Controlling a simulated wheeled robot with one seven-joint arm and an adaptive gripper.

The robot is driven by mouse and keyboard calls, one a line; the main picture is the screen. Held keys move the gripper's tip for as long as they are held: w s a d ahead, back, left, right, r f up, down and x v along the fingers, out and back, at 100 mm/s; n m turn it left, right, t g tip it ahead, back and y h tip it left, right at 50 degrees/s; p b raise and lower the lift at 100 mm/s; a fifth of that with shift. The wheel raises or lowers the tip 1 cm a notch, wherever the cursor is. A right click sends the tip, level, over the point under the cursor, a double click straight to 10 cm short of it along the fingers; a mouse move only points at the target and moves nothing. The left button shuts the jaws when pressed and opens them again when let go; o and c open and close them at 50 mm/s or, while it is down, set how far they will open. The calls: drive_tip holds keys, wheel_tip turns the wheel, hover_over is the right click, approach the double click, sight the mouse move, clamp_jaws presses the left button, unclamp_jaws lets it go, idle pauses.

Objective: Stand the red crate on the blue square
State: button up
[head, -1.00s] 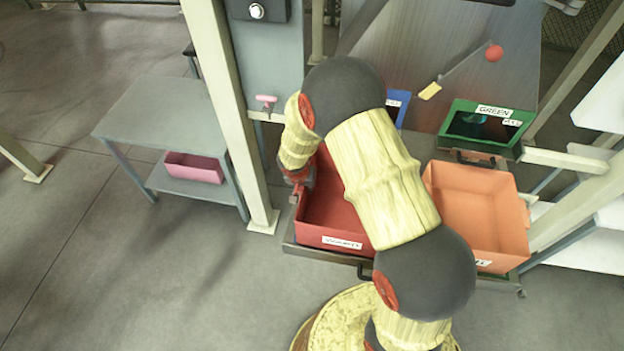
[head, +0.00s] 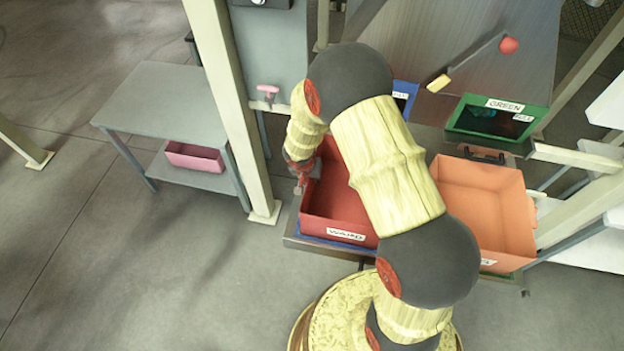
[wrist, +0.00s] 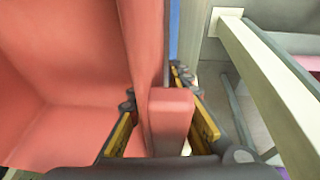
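The red crate (head: 348,234), with a white label on its front, is at the left of the work table in the head view. My gripper (head: 302,178) is at its left wall. In the wrist view my gripper (wrist: 165,110) has one finger inside the crate (wrist: 70,60) and one outside, closed about the wall and its red block. A strip of the blue square (head: 318,242) shows below the crate's front edge; the crate hides the rest. The crate looks about level and slightly raised, but I cannot tell the gap exactly. My arm covers its right part.
An orange crate (head: 510,225) stands close on the right. Behind are a green-framed bin (head: 540,122) and a blue-framed one (head: 404,88). A pale post (head: 228,110) rises just left of my gripper. A grey side table (head: 160,105) holds a pink bin (head: 195,157) below.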

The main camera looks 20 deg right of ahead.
drive_tip(key=shift+o, duration=0.2)
drive_tip(key=shift+r, duration=0.15)
drive_tip(key=p+v, duration=0.4)
drive_tip(key=v, duration=0.7)
drive_tip(key=shift+r, duration=0.35)
drive_tip(key=s+d+r+n+t, duration=0.1)
drive_tip(key=s+r, duration=0.3)
drive_tip(key=r, duration=0.5)
drive_tip(key=s+r+n+y, duration=0.1)
drive_tip(key=s+r, duration=0.3)
drive_tip(key=r, duration=0.6)
drive_tip(key=s+d+r+n+t, duration=0.1)
drive_tip(key=s+r, duration=0.3)
drive_tip(key=r, duration=0.5)
drive_tip(key=s+a+r+n, duration=0.1)
drive_tip(key=s+r, duration=0.1)
drive_tip(key=s, duration=0.3)
drive_tip(key=s+a+r+n+t+y, duration=0.1)
drive_tip(key=s+a+r+n, duration=0.1)
drive_tip(key=s, duration=0.4)
drive_tip(key=shift+s+r+y, duration=0.15)
drive_tip(key=shift+r+y, duration=0.15)
drive_tip(key=shift+r, duration=0.4)
